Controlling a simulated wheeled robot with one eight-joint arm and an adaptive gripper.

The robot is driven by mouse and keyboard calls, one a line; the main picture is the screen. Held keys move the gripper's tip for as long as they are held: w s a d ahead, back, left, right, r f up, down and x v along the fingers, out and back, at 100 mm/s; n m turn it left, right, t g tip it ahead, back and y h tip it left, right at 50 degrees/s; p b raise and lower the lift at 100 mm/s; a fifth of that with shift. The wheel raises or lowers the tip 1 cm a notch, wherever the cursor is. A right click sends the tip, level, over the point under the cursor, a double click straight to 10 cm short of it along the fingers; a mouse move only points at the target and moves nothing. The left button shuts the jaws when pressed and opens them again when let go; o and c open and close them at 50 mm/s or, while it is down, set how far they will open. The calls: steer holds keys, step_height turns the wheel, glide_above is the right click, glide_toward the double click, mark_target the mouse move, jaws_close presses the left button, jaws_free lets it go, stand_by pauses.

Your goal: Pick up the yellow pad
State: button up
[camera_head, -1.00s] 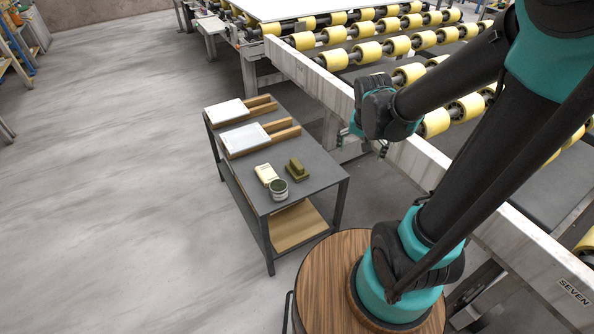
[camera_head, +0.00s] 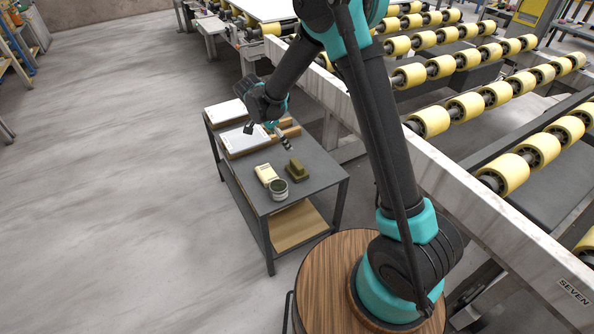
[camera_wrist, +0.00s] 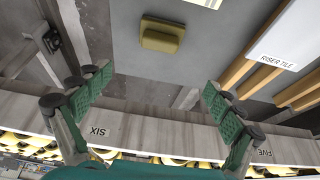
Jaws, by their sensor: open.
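An olive-yellow pad (camera_head: 296,169) lies on the top of a grey cart (camera_head: 318,178). In the wrist view this pad (camera_wrist: 162,36) is near the top centre, with a raised block on a flat base. A pale cream-yellow block (camera_head: 266,174) lies just left of it in the head view; its cut-off edge seems to show at the top of the wrist view. My gripper (camera_wrist: 157,88) is open and empty, its green fingers spread wide. In the head view my gripper (camera_head: 268,135) is above the cart, farther back than the pad and apart from it.
A small round tin (camera_head: 279,190) stands in front of the two blocks. White tiles on wooden strips (camera_head: 245,138) lie on the cart's far half, partly behind my gripper. A conveyor with yellow rollers (camera_head: 465,106) and a pale side rail runs along the right. Open floor is left.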

mark_target(297, 163)
steer(key=x, duration=1.7)
steer(key=shift+w+d, duration=0.1)
steer(key=shift+d, duration=0.15)
steer(key=c, duration=1.4)
steer(key=shift+r, duration=0.1)
step_height(297, 163, up, 20)
steer(key=shift+f, duration=0.1)
